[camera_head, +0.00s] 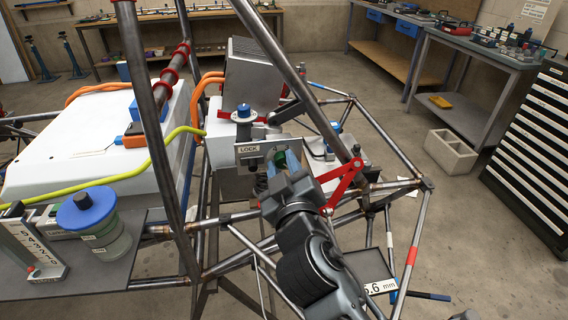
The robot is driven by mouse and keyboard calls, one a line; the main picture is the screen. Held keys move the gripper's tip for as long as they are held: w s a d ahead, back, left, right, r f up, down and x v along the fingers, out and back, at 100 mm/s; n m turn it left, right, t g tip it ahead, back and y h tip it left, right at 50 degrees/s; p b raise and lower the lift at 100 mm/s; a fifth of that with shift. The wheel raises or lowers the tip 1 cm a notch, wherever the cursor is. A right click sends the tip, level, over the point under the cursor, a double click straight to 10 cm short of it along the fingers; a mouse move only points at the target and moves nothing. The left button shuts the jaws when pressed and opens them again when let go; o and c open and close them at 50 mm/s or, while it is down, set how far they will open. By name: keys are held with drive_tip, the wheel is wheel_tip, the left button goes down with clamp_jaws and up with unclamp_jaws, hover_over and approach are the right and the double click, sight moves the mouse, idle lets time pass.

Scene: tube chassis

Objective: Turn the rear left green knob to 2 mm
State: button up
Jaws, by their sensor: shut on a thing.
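The green knob (281,158) sits at a metal bracket (247,157) with a LOCK label, near the middle of the view. Only part of the knob shows, because my gripper and wrist cover much of it. My gripper (283,168) is at the knob and shut on it; the fingertips are partly hidden. A small white readout (380,286) on a dark plate at the lower right shows "5.6 mm", its first characters partly covered by my arm.
Chassis tubes rise around my arm, and a red bracket (343,184) is close to its right. A blue-topped knob (243,110) stands above the LOCK bracket. A yellow-green cable (110,180) crosses left. A blue-lidded jar (88,210) stands on the left shelf. Open floor lies at right.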

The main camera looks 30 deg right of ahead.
drive_tip(key=n+p, duration=0.2)
drive_tip(key=n, duration=0.3)
drive_tip(key=shift+n, duration=0.3)
drive_tip(key=shift+a+f+n+p, duration=0.1)
drive_tip(key=shift+n+p, duration=0.6)
drive_tip(key=shift+n, duration=1)
drive_tip(key=o, duration=1.1)
drive_tip(key=shift+c, duration=0.2)
